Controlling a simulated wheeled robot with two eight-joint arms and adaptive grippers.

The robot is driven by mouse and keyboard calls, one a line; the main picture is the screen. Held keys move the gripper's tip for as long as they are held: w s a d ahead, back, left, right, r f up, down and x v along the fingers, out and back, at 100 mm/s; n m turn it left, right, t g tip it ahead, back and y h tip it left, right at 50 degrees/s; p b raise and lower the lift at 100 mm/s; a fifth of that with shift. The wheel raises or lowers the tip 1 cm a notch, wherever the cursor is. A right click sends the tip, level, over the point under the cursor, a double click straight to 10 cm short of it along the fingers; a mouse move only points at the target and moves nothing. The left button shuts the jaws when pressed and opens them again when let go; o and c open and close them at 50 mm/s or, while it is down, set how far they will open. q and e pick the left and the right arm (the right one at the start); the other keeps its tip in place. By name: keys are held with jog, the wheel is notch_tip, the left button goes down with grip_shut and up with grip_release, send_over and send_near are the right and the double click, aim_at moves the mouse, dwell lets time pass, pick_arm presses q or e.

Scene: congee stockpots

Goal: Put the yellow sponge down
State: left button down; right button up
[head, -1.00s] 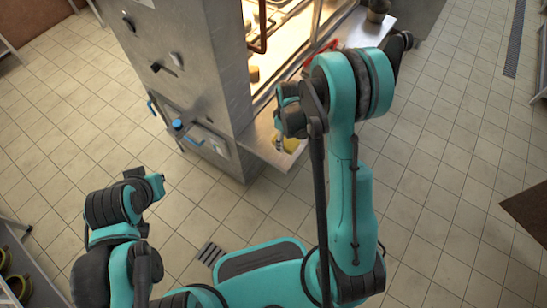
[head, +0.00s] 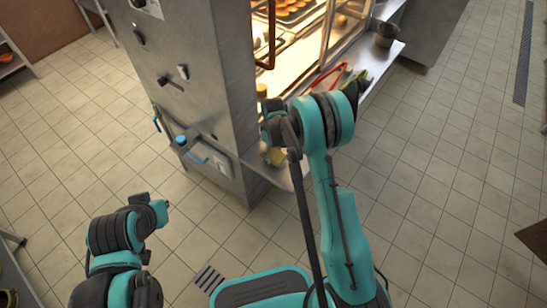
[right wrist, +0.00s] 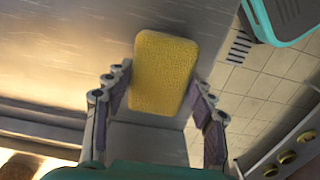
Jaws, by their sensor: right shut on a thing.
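The yellow sponge (right wrist: 165,72) sits between the two fingers of my right gripper (right wrist: 163,80) in the right wrist view. The fingers are closed on its sides. In the head view a bit of the sponge (head: 278,157) shows below the right gripper (head: 272,135), over the near end of the metal ledge (head: 290,177). I cannot tell whether the sponge touches the ledge. My left gripper (head: 160,212) is at the lower left of the head view, over the floor and away from the ledge; its fingers are not clear.
A steel cabinet (head: 205,80) with knobs and blue handles stands left of the ledge. A lit glass case with a tray of baked goods (head: 290,8) is behind. Red tongs (head: 330,75) and a metal pot (head: 385,35) are farther along the ledge. Tiled floor is open at right.

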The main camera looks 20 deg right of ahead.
notch_tip(320, 180, down, 2)
pick_arm(q)
jog(key=shift+f, duration=0.5)
pick_arm(e)
jog(key=shift+r, duration=0.1)
jog(key=o, duration=1.3)
